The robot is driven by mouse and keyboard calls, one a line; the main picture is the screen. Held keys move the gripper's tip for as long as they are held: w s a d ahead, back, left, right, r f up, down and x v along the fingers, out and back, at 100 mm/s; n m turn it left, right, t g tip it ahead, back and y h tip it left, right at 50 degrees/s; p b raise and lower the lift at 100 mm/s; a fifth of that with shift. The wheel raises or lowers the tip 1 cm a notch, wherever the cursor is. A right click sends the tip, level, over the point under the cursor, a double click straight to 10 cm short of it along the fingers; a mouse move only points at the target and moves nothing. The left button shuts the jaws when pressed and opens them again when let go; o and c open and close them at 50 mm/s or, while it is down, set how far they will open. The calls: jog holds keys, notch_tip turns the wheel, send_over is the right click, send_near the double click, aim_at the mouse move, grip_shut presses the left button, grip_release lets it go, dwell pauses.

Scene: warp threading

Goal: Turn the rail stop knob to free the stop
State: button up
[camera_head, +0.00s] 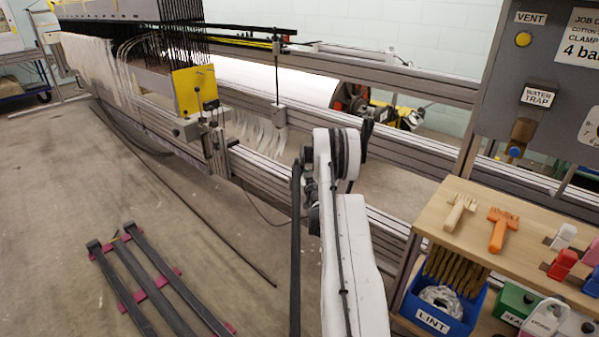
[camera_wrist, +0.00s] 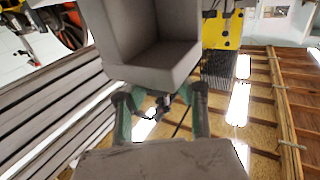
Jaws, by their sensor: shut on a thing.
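In the wrist view my gripper (camera_wrist: 160,98) has its two fingers apart, with their tips at the lower edge of a large grey angular block (camera_wrist: 150,72). The block looks like part of the rail stop. It covers the tips, so the knob and its turn angle cannot be made out. A small dark part (camera_wrist: 163,102) shows in the gap between the fingers. In the head view my arm hides the gripper. A yellow plate (camera_head: 195,90) on a rail carriage stands left of my arm; it also shows in the wrist view (camera_wrist: 222,30).
Long grey rails (camera_head: 262,170) run diagonally past my arm. A wooden shelf (camera_head: 430,215) with combs and a blue LINT bin (camera_head: 440,310) is close on the right. Dark bars (camera_head: 150,280) lie on the floor at left. The floor between is mostly clear.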

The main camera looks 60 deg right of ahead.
grip_shut()
jog(key=shift+y, duration=0.3)
jog(key=shift+d+n+t, duration=0.1)
jog(key=shift+n+t, duration=0.2)
jog(key=shift+n, duration=0.1)
jog(key=shift+n+t+y+b, duration=0.7)
jog(key=shift+n+y, duration=0.4)
jog(key=shift+y, duration=0.7)
jog(key=o, duration=1)
grip_release()
jog(key=shift+o, duration=0.2)
jog(key=v, duration=1.2)
